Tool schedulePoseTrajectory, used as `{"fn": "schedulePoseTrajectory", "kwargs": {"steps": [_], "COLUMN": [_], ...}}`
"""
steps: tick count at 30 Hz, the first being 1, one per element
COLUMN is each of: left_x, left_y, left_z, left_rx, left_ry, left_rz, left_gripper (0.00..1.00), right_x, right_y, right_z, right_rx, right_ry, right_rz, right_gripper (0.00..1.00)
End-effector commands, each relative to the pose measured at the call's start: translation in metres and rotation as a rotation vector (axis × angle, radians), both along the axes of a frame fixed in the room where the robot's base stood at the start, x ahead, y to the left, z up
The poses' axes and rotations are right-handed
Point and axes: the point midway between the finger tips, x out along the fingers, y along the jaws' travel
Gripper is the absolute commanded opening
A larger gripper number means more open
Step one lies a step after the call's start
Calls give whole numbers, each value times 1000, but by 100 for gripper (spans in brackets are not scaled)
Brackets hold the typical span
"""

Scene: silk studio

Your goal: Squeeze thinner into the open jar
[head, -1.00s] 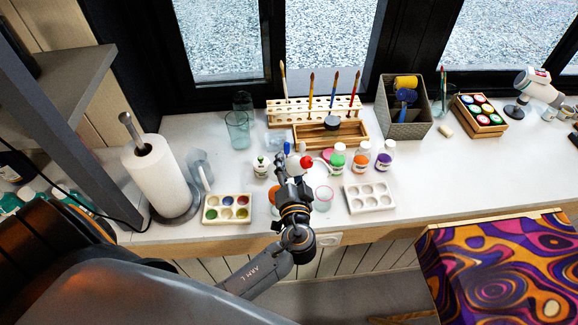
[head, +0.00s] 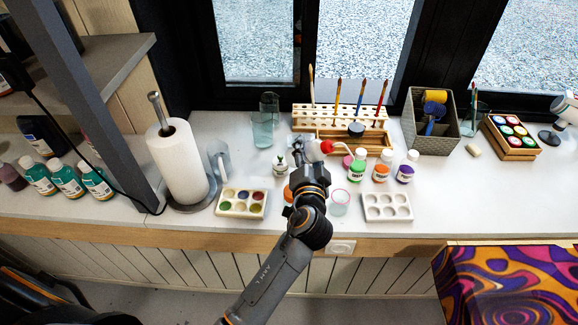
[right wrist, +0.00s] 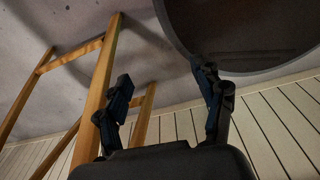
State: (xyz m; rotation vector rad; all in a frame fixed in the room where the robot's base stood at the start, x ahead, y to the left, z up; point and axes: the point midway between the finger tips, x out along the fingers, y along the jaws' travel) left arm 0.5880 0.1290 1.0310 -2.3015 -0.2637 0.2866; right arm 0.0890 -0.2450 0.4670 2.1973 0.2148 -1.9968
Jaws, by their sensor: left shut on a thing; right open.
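My left gripper (head: 315,168) is over the worktop, its arm coming up from the bottom in the head view. It is shut on a squeeze bottle, of which a white part (head: 312,151) and a red cap (head: 327,147) show; the gripper hides most of it. A clear glass jar (head: 340,203) with a pinkish rim stands open on the worktop, nearer the front edge and slightly right of the gripper. The bottle's cap is apart from that jar in the picture. My right gripper (right wrist: 162,76) is open and empty in the right wrist view.
A white palette (head: 388,207) lies right of the jar and a paint palette (head: 242,203) left. Paint bottles (head: 381,170), a brush rack (head: 340,116) and a paper towel roll (head: 178,165) stand around. The right wrist view shows wooden legs (right wrist: 98,90).

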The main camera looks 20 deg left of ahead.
Motion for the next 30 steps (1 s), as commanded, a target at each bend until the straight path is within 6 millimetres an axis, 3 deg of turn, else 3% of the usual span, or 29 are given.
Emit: {"fn": "schedulePoseTrajectory", "kwargs": {"steps": [5,15,30], "left_x": [2,3,6], "left_y": [2,14,34], "left_z": [12,27,48], "left_rx": [-59,-288,-677], "left_ry": [5,37,90], "left_rz": [-6,-4,-3], "left_gripper": [37,37,37], "right_x": [0,-3,-4], "right_y": [-1,17,8], "right_z": [16,58,113], "right_rx": [-1,20,10], "right_ry": [1,3,5], "right_rz": [0,-6,-3], "right_gripper": [68,68,68]}}
